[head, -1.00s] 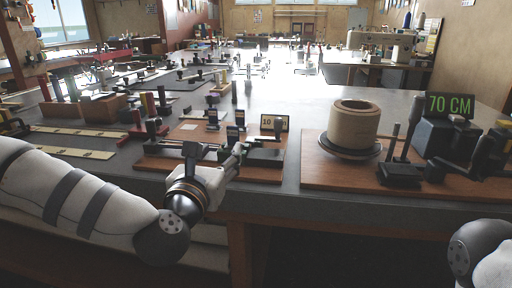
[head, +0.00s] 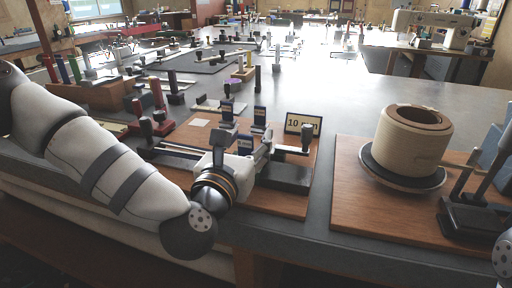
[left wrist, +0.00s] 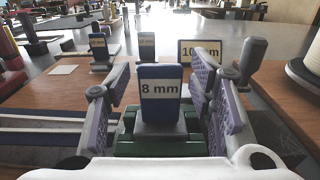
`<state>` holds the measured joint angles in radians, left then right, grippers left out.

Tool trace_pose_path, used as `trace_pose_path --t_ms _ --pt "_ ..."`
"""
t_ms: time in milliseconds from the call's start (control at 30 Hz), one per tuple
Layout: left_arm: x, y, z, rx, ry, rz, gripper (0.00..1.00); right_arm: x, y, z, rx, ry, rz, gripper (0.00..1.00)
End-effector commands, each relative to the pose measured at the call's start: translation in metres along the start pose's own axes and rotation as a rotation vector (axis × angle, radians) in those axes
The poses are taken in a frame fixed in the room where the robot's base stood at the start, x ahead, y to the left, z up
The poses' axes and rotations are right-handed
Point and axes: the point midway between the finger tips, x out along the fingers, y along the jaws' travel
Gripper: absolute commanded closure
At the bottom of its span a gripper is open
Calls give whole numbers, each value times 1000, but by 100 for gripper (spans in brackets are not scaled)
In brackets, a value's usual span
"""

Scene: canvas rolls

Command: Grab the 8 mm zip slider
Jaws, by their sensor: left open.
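The 8 mm zip slider (left wrist: 160,92) is a blue block with a white "8 mm" label, upright on a green and grey base in the left wrist view. In the head view it appears as the nearest of the small blue labelled blocks (head: 245,143), partly hidden by my gripper. My left gripper (left wrist: 163,100) is open, with a purple-padded finger on each side of the slider and a visible gap on both sides. It also shows in the head view (head: 243,150), low over the wooden board. My right gripper is out of view; only a bit of my right arm shows.
A "10 mm" sign (head: 303,123) and a dark lever device (head: 288,176) are right of the gripper. A beige roll (head: 412,140) stands on another board.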

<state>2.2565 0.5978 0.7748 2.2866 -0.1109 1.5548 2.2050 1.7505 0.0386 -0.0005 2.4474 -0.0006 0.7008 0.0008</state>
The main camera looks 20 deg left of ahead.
Motion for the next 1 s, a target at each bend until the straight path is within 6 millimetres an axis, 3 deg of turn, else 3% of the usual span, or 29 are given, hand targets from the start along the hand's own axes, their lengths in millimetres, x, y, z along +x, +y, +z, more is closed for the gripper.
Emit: trace_pose_path --t_ms 133,300,367,767,1000 --pt "0 0 0 0 0 -1 51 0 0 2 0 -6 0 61" --pt "0 0 0 0 0 -1 89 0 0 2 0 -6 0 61" --pt "0 0 0 0 1 -1 100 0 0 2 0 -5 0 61" --pt "0 0 1 1 3 0 100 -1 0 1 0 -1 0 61" --pt "-2 1 33 1 -13 0 100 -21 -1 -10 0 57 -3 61"
